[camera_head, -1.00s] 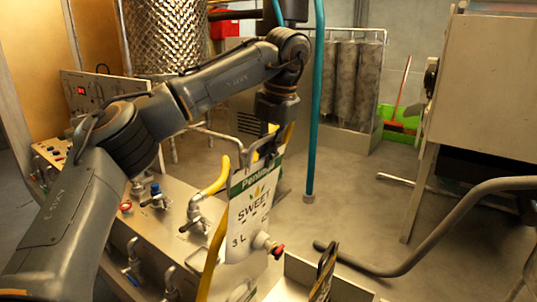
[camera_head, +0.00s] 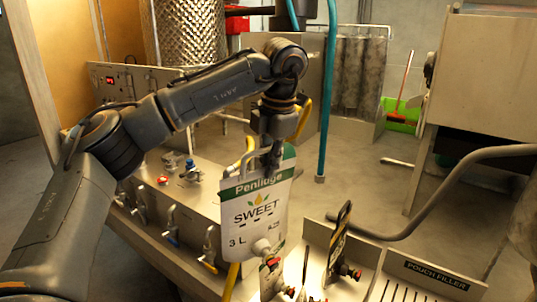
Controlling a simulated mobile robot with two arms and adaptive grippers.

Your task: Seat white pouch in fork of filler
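The white pouch (camera_head: 258,212) has a green top band, the word SWEET, "3 L" and a spout with a red cap low on its front. My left gripper (camera_head: 272,158) is shut on its top edge and holds it hanging nearly upright. The pouch filler (camera_head: 436,274) is a pale metal unit at the lower right, with a dark label and slots. The pouch is left of that label, and its lower end is close to metal parts at the bottom of the view. I cannot make out the fork or tell whether the pouch touches it. My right gripper is not in view.
A dark, edge-on pouch-like piece (camera_head: 338,238) with a red-tipped spout stands just right of the pouch. A bench with valves (camera_head: 180,200) is at left. A teal pipe (camera_head: 327,100) rises behind. A thick grey pipe (camera_head: 445,192) curves in from the right.

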